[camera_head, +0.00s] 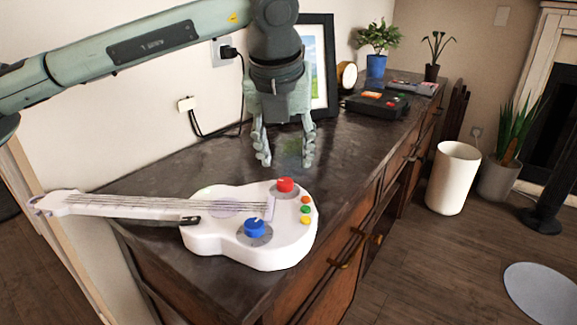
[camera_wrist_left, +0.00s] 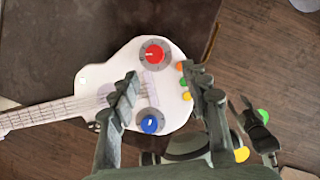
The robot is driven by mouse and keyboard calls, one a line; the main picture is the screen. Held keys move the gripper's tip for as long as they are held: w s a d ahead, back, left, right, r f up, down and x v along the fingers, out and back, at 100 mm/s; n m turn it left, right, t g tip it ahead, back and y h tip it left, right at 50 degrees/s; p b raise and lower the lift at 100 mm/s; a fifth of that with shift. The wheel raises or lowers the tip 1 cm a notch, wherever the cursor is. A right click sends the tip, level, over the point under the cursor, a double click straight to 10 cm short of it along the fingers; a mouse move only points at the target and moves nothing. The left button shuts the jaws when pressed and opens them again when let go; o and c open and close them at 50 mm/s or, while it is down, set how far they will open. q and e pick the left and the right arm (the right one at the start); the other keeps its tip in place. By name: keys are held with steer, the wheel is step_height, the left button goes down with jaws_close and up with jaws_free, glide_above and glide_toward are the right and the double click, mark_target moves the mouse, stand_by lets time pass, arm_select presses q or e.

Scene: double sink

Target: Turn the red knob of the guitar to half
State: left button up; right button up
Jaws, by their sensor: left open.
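The white toy guitar (camera_head: 215,238) lies flat on the dark counter, its neck pointing left. Its red knob (camera_head: 286,185) sits on a grey dial near the body's upper right; it also shows in the left wrist view (camera_wrist_left: 155,52). The blue knob (camera_head: 255,228) is nearer the front edge. My left gripper (camera_head: 285,162) points down above the counter, behind the guitar in the head view.
A picture frame (camera_head: 322,65), a black device (camera_head: 376,104) and potted plants (camera_head: 376,66) stand farther back. The counter (camera_head: 150,180) around the guitar is clear. A white bin (camera_head: 453,178) stands on the floor.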

mark_target(284, 181)
arm_select(q)
steer(key=x, duration=0.6)
steer(key=shift+w+a+f+p, duration=0.1)
steer(key=shift+w+a+p, duration=0.1)
steer(key=shift+a+p, duration=0.15)
steer(key=shift+w+f, duration=0.25)
steer(key=shift+f, duration=0.25)
arm_select(e)
steer(key=shift+s+a+f, duration=0.1)
steer(key=shift+a+f, duration=0.1)
steer(key=shift+f, duration=0.35)
steer(key=shift+s+a+f, duration=0.1)
steer(key=shift+a+f, duration=0.05)
steer(key=shift+f, duration=0.4)
arm_select(q)
steer(key=c, duration=0.5)
jaws_close()
arm_select(e)
steer(key=shift+d+r, duration=0.1)
steer(key=shift+d, duration=0.15)
